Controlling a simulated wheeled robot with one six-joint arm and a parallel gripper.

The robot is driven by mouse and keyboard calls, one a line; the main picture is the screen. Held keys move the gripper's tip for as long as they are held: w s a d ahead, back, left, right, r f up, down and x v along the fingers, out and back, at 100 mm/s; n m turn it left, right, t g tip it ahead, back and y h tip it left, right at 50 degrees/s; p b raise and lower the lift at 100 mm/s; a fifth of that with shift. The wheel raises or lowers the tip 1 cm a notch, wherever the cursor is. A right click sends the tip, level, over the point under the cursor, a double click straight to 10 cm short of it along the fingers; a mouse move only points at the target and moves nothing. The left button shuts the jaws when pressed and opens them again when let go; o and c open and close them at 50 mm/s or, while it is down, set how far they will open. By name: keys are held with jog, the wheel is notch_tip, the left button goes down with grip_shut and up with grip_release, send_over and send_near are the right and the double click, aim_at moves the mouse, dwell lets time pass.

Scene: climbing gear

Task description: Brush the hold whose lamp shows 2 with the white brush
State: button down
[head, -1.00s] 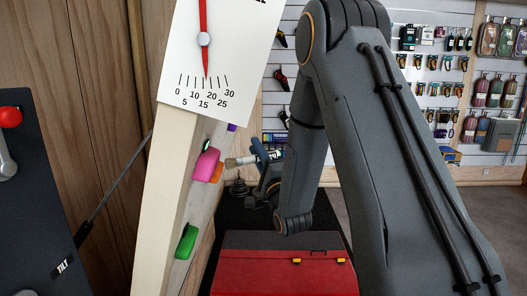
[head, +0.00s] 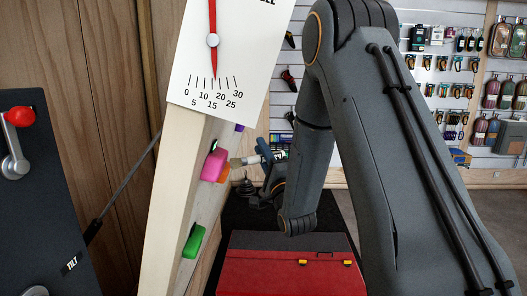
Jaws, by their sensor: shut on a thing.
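My gripper (head: 264,155) is shut on a brush, seen small in the head view beyond my arm. The brush (head: 237,163) has pale bristles that point left at the wall. Its bristle end is at the right edge of a pink hold (head: 213,165); I cannot tell whether they touch. An orange hold (head: 224,174) is just below and right of the pink one. A green hold (head: 193,241) is lower on the panel, and a purple hold (head: 239,128) higher. A small dark lamp (head: 213,146) is above the pink hold; its digit is unreadable.
The tilted wooden wall (head: 172,190) carries a white angle dial (head: 226,60), its red needle between 15 and 20. A red box (head: 290,274) stands below my arm. A dark panel with a red-knobbed lever (head: 19,116) is at left. Gear racks hang behind.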

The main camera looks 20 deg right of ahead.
jog(key=shift+w+a+r, duration=0.15)
jog(key=shift+a, duration=0.2)
jog(key=shift+s+a, duration=0.2)
jog(key=shift+s, duration=0.4)
jog(key=shift+s+a, duration=0.15)
jog(key=shift+s, duration=0.4)
jog(key=shift+a, duration=0.1)
jog(key=shift+b, duration=0.45)
dwell(1.0)
jog(key=s+d+f+b, duration=0.1)
jog(key=d, duration=0.4)
jog(key=shift+s+d+f+b, duration=0.25)
jog(key=shift+s+f+b, duration=0.1)
jog(key=shift+f, duration=0.05)
